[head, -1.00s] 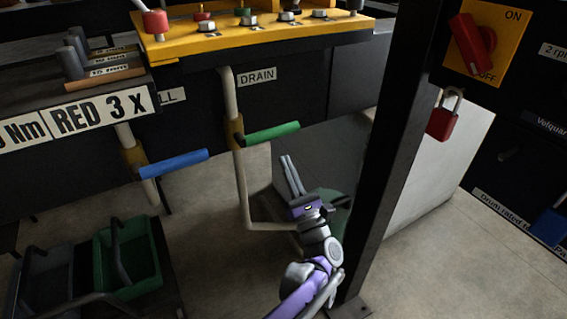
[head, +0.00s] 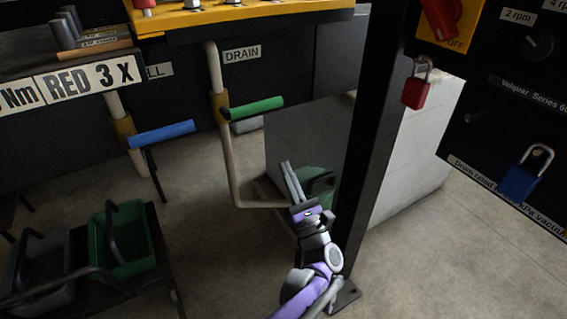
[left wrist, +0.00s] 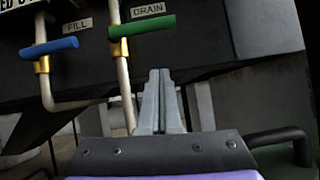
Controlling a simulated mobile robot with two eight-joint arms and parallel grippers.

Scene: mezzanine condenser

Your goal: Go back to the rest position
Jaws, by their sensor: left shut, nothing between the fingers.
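My left gripper (head: 293,183) is in the lower middle of the head view, its purple arm coming up from the bottom edge. Its two fingers lie together, shut and empty, pointing up and slightly left. In the left wrist view the closed fingers (left wrist: 160,100) point ahead, below the valve pipes. They appear clear of the pipes. My right gripper is in neither view.
A black post (head: 372,150) stands just right of my left arm. A green-handled drain valve (head: 256,108) and a blue-handled valve (head: 162,134) are left of the gripper. A green bin (head: 124,241) sits lower left. Open floor (head: 420,265) lies right of the post.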

